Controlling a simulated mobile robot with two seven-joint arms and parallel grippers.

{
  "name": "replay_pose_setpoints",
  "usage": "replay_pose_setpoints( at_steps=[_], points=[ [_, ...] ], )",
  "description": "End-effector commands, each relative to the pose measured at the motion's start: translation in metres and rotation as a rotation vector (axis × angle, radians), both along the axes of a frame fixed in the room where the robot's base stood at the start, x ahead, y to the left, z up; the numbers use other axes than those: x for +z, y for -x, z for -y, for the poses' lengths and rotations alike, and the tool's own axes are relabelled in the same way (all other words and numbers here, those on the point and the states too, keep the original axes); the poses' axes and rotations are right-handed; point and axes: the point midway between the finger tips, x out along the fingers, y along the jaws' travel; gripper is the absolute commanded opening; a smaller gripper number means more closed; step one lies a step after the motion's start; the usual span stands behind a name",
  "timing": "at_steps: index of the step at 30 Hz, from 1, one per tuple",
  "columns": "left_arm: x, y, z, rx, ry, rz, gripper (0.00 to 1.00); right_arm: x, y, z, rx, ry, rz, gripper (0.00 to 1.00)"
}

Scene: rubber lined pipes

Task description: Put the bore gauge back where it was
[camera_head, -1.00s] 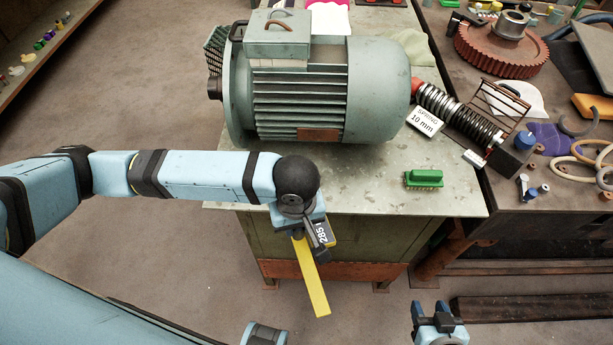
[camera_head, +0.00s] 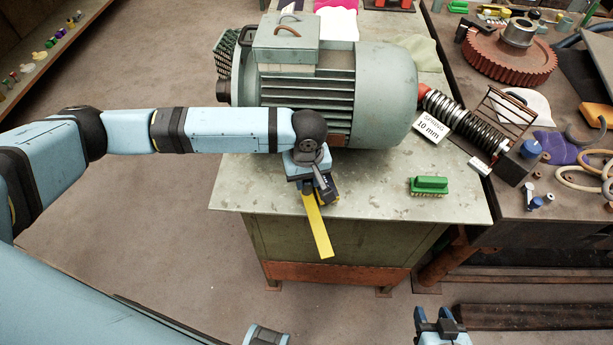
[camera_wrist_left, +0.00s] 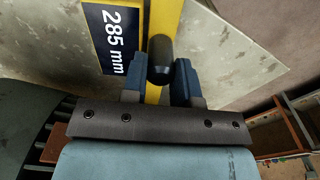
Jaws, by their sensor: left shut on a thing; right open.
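The bore gauge is a yellow bar (camera_head: 319,230) with a dark label. My left gripper (camera_head: 314,186) is shut on it, over the front edge of the green-grey table (camera_head: 385,200). The bar's free end points down and toward me, past the table's edge. I cannot tell the gap between the gauge and the tabletop. My right gripper (camera_head: 440,322) is open and empty at the bottom of the head view, in front of the table.
A large grey-green motor (camera_head: 310,90) stands on the table just behind my left gripper. A green brush (camera_head: 429,186) and a coil spring (camera_head: 462,122) with a 10 mm card lie to the right. The tabletop between gripper and brush is clear. A cluttered bench (camera_head: 550,200) adjoins on the right.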

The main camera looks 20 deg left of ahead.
Motion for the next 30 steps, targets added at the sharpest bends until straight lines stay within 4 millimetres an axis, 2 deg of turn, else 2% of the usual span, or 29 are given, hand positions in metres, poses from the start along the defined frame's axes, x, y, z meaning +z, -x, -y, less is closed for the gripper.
replay_pose_setpoints(
  at_steps=[5, 6, 9, 20, 23, 30],
  points=[
    [0.000, 0.000, 0.000, 0.000, 0.000, 0.000, 0.00, 0.001, 0.000, 0.000, 0.000, -0.001, 0.002, 0.48],
    [-0.001, 0.000, 0.000, 0.000, -0.001, -0.001, 0.29, 0.002, 0.000, 0.000, 0.000, -0.001, 0.002, 0.48],
    [-0.001, 0.000, 0.000, 0.000, -0.001, -0.001, 0.52, 0.002, 0.000, 0.000, 0.000, -0.001, 0.003, 0.48],
    [0.004, 0.000, 0.000, 0.001, -0.001, 0.001, 0.53, 0.001, 0.000, -0.001, 0.002, -0.002, 0.003, 0.48],
    [0.016, 0.000, 0.000, 0.002, 0.001, 0.003, 0.53, 0.001, 0.000, -0.001, 0.002, -0.002, 0.002, 0.48],
    [0.066, 0.001, 0.001, -0.001, 0.001, 0.003, 0.53, 0.001, 0.000, -0.001, 0.002, -0.001, 0.001, 0.48]
  ],
)
